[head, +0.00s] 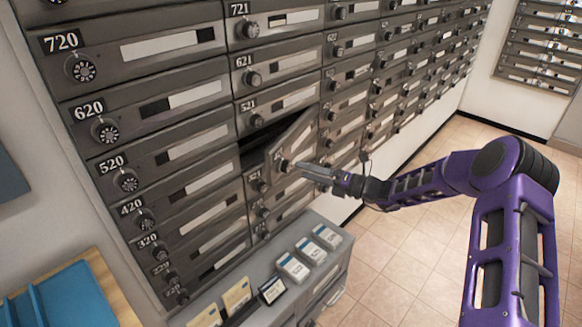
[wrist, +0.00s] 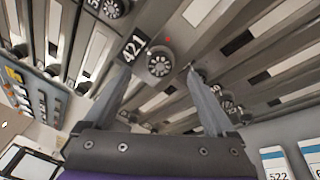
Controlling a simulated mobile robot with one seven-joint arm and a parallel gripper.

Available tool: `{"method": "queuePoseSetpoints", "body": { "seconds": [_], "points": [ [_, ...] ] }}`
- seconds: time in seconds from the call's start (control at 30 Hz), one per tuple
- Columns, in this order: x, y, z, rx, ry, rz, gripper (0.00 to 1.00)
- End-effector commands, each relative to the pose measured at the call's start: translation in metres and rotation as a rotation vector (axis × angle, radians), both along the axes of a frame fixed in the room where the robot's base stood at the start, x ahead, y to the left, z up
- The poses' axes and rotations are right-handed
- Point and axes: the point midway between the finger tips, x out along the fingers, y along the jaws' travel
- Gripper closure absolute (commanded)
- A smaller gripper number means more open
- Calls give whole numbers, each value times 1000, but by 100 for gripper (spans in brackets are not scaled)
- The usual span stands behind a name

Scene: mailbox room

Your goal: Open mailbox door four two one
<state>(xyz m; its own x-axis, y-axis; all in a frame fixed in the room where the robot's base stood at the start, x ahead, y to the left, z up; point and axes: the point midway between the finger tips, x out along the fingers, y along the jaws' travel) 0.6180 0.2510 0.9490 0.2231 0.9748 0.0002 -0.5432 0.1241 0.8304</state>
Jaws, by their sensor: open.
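Mailbox door 421 (head: 297,138) stands ajar in the head view, swung out from the cabinet, with a dark opening (head: 256,148) on its left. My gripper (head: 300,166) is at the door's lower front, by its dial knob (head: 282,165). In the wrist view, the 421 label (wrist: 134,47) and the knob (wrist: 160,62) show clearly. The open fingers (wrist: 160,74) are spread to either side of the knob. I cannot tell whether they touch it or the door.
Closed door 521 (head: 277,98) is just above, and door 420 (head: 185,193) is to the left. A grey counter (head: 335,262) with several cards stands below. A blue tray (head: 65,300) is at lower left. Tiled floor (head: 415,240) is open at right.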

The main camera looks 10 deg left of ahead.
Motion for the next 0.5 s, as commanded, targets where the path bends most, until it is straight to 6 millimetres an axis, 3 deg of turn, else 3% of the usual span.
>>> {"method": "queuePoseSetpoints", "body": {
  "seconds": [0.2, 0.5],
  "points": [
    [8, 38, 0, 0, -1, 1, 10],
    [13, 54, 0, 0, 1, -1, 10]
  ]
}}
